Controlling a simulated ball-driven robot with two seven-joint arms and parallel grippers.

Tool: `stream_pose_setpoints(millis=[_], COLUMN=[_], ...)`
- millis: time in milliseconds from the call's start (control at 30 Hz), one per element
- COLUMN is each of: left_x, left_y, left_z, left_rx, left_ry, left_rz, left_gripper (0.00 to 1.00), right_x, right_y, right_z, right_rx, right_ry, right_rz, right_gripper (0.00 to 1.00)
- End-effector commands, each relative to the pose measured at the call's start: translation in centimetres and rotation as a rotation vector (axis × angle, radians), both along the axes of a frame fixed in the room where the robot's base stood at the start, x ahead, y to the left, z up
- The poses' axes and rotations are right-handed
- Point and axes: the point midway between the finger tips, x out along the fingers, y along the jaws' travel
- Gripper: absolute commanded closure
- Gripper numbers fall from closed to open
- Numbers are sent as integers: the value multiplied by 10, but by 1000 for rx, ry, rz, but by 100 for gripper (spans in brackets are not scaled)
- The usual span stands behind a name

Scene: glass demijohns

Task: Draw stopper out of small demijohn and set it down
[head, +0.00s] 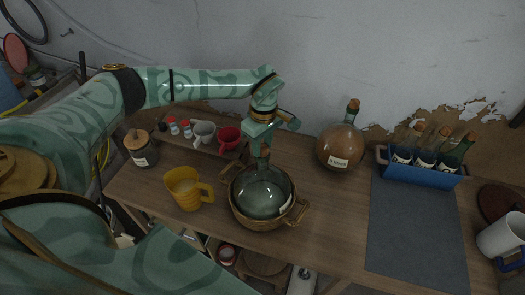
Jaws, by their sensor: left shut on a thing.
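A clear, greenish glass demijohn (262,190) sits in a round basket with two handles (240,217) near the middle of the table. Its neck and mouth are largely hidden by my left gripper (261,152), which points down from above. The gripper is shut at the top of the neck on what looks like the stopper, mostly covered by the fingers. I cannot tell whether the stopper is seated or clear of the mouth. Another, amber-filled demijohn (340,148) stands upright to the right, with a cork (354,103) in its neck. My right gripper is not in view.
A yellow jug (187,189) stands left of the basket. Red (229,138) and grey (203,132) mugs and a corked jar (140,149) are behind it. A blue crate of bottles (420,174) is at right. The dark mat (414,230) before it is clear.

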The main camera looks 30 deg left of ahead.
Motion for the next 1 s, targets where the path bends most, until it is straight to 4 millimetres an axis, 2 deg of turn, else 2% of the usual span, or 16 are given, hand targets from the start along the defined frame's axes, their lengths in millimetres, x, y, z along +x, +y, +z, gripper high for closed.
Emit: stream_pose_setpoints(millis=[1000], left_x=[0], left_y=[0], left_z=[19], left_rx=[0], left_ry=[-1], left_rz=[0], left_gripper=[100], right_x=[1], right_y=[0], right_z=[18], right_rx=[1], right_ry=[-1], right_rz=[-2], right_gripper=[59])
